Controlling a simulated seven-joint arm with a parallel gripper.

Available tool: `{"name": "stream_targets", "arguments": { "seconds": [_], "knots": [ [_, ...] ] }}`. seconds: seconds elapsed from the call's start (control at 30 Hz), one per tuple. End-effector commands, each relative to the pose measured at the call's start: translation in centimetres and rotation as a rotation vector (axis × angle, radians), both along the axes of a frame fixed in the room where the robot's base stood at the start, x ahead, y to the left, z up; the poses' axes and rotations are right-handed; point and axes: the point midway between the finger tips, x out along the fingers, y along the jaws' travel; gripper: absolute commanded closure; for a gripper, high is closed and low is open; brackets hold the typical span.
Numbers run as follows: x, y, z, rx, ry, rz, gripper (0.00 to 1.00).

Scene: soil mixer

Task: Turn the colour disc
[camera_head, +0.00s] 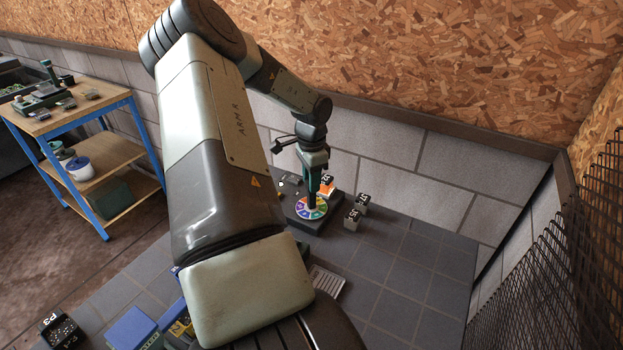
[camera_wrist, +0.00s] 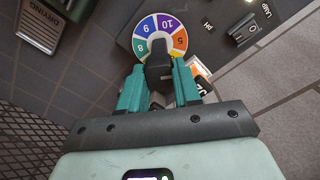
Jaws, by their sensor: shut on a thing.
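The colour disc (camera_head: 304,209) lies flat on a dark base plate (camera_head: 291,209) on the tiled worktop. It is round with coloured, numbered segments. In the wrist view the disc (camera_wrist: 160,36) shows 8, 9, 10 and 5, and its near part is hidden. My gripper (camera_head: 313,183) points down over the disc. In the wrist view the teal fingers of my gripper (camera_wrist: 159,78) stand on both sides of a black upright piece (camera_wrist: 158,64) at the disc and are shut on it. Where this piece joins the disc is hidden.
An orange and white block (camera_head: 326,185) stands close behind my gripper. Two dark numbered blocks (camera_head: 352,219) (camera_head: 362,200) stand to the right. A grey wall (camera_head: 400,150) runs behind. The worktop's right part (camera_head: 410,270) is clear.

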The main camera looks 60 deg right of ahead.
Motion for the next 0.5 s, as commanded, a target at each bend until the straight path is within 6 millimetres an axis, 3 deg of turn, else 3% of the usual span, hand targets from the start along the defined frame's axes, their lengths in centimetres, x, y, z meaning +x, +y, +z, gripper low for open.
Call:
{"name": "stream_targets", "arguments": {
  "seconds": [0.5],
  "knots": [
    [0.05,-0.02,0.06,-0.001,-0.002,-0.456,0.98]
  ]
}}
